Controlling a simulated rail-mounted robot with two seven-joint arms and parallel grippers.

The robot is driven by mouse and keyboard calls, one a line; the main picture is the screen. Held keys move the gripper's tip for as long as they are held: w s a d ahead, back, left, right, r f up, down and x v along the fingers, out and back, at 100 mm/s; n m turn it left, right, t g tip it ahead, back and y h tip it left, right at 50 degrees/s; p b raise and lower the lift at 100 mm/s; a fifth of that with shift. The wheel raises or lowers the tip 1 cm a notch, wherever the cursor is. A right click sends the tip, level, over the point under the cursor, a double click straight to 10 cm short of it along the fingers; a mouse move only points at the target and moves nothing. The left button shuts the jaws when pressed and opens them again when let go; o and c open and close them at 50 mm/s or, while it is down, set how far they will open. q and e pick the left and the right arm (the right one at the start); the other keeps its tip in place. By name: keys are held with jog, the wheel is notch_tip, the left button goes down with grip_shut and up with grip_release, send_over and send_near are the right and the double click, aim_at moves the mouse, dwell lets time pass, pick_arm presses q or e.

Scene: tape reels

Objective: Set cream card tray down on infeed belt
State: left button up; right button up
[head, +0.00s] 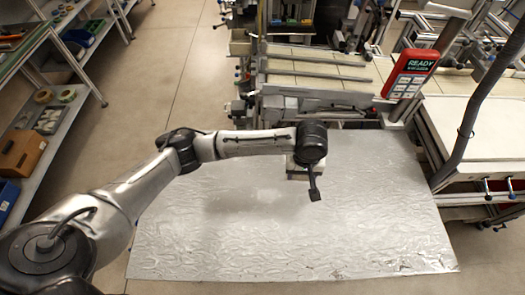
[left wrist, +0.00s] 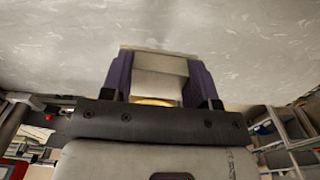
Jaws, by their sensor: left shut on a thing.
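My left gripper (head: 300,173) is over the shiny metal sheet in the head view, mostly hidden under its own dark wrist. In the left wrist view its two purple fingers (left wrist: 158,85) are shut on a pale cream-grey piece (left wrist: 155,63), likely the cream card tray. Only part of that piece shows, and its full shape cannot be told. The infeed belt seems to be the cream-slatted conveyor (head: 315,69) beyond the sheet, farther back than the gripper. My right gripper is in neither view.
The wrinkled metal sheet (head: 220,240) is wide and clear. A red handheld unit reading READY (head: 410,73) stands right of the conveyor. A grey post and hose (head: 475,110) rise at right. Shelves with reels and boxes (head: 45,120) line the left.

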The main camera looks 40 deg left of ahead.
pick_arm(q)
jog(key=shift+d+n, duration=0.1)
jog(key=shift+n, duration=0.2)
jog(key=shift+f, duration=0.25)
jog(key=b, duration=0.3)
send_over(269, 173)
notch_tip(269, 173, down, 7)
jog(key=shift+r, duration=0.2)
jog(key=shift+f+b, duration=0.45)
jog(key=shift+f, duration=1.55)
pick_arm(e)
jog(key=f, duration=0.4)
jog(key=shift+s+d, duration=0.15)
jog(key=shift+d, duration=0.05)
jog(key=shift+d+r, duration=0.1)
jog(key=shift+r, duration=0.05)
pick_arm(q)
jog(key=o, duration=0.6)
jog(key=shift+f, duration=0.1)
jog(key=o, duration=0.4)
